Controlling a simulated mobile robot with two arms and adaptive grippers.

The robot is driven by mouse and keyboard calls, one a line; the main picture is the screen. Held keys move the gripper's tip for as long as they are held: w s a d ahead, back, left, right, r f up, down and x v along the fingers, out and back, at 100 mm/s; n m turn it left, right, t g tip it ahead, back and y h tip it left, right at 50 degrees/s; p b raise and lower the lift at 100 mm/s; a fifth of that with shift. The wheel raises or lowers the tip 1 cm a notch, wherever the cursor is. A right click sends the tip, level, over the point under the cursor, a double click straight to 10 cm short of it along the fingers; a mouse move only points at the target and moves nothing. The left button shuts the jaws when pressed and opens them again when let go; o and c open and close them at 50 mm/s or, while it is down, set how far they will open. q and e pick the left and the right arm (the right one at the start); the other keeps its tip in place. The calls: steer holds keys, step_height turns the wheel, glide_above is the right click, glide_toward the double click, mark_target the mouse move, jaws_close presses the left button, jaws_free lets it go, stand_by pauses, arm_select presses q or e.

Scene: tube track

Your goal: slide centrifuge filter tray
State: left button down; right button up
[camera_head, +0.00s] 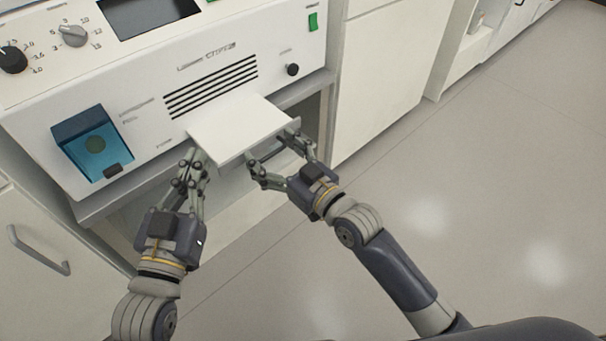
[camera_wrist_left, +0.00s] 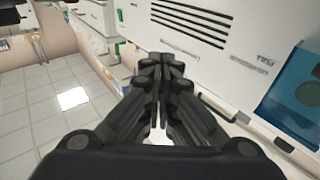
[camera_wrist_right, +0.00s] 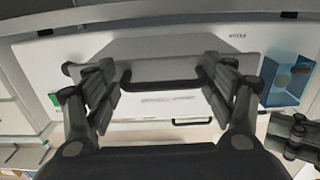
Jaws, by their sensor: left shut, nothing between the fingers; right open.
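The white filter tray (camera_head: 240,124) sticks out from the front of the white centrifuge (camera_head: 150,105), below its vent slots. In the right wrist view the tray (camera_wrist_right: 145,47) shows a front plate with a dark handle (camera_wrist_right: 155,86). My right gripper (camera_head: 276,153) is open at the right part of the tray's front edge; its fingers (camera_wrist_right: 158,72) stand spread on both sides of the handle. I cannot tell whether they touch it. My left gripper (camera_head: 196,158) is shut and empty at the tray's left front corner; its closed fingers fill the left wrist view (camera_wrist_left: 161,68).
A blue recessed compartment (camera_head: 92,145) is at the left of the centrifuge front. Knobs (camera_head: 73,35) and a dark screen (camera_head: 145,14) sit above. White cabinets (camera_head: 385,75) stand to the right. The floor (camera_head: 480,200) at the right is clear.

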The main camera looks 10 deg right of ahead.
steer(key=shift+s+d+f, duration=0.1)
steer(key=shift+s+f, duration=0.05)
steer(key=shift+s, duration=0.05)
arm_select(q)
steer(key=s+a+f+g+y+p, duration=0.1)
steer(key=s+a+f+g, duration=0.1)
steer(key=f, duration=0.5)
steer(key=s+a+f+g+y+p, duration=0.1)
steer(key=s+f+g+y+p, duration=0.1)
steer(key=s+f+g, duration=0.2)
step_height(320, 180, down, 4)
steer(key=g, duration=0.3)
steer(key=shift+s+a, duration=0.2)
steer(key=shift+a, duration=0.15)
arm_select(e)
steer(key=v, duration=0.8)
steer(key=shift+s+d, duration=0.25)
steer(key=shift+d, duration=0.05)
arm_select(q)
steer(key=s+f+g, duration=0.1)
steer(key=s+a+f+g+p, duration=0.1)
steer(key=shift+s+n+y, duration=0.3)
steer(key=shift+s, duration=0.05)
